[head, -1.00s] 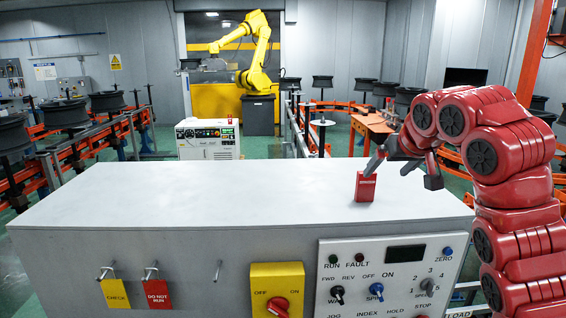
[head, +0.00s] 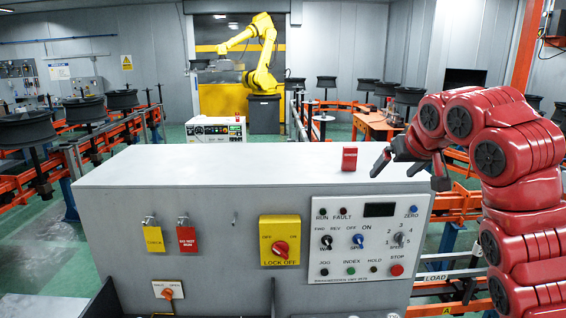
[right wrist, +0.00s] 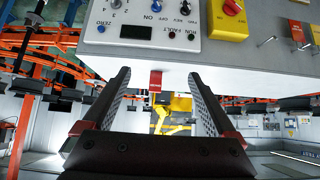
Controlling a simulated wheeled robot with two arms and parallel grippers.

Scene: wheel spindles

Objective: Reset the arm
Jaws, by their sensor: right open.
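The yellow robot arm (head: 262,60) stands at the back, bent over on a dark pedestal. The grey console (head: 140,215) in front carries a control panel (head: 320,272) with knobs and buttons, including a red STOP button (head: 397,270). A yellow lock-off switch (head: 280,240) with a red knob is left of the panel. A small red block (head: 349,158) stands upright on the console top. My right gripper (head: 410,172) is open and empty, just right of the block and apart from it. In the right wrist view the block (right wrist: 155,81) shows between the open fingers. My left gripper is out of view.
A yellow tag (head: 153,239) and a red DO NOT RUN tag (head: 187,239) hang on the console front, beside an empty hook (head: 235,218). A white controller cabinet (head: 215,129) stands behind. Orange conveyors with wheel spindles line both sides. The console top is otherwise clear.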

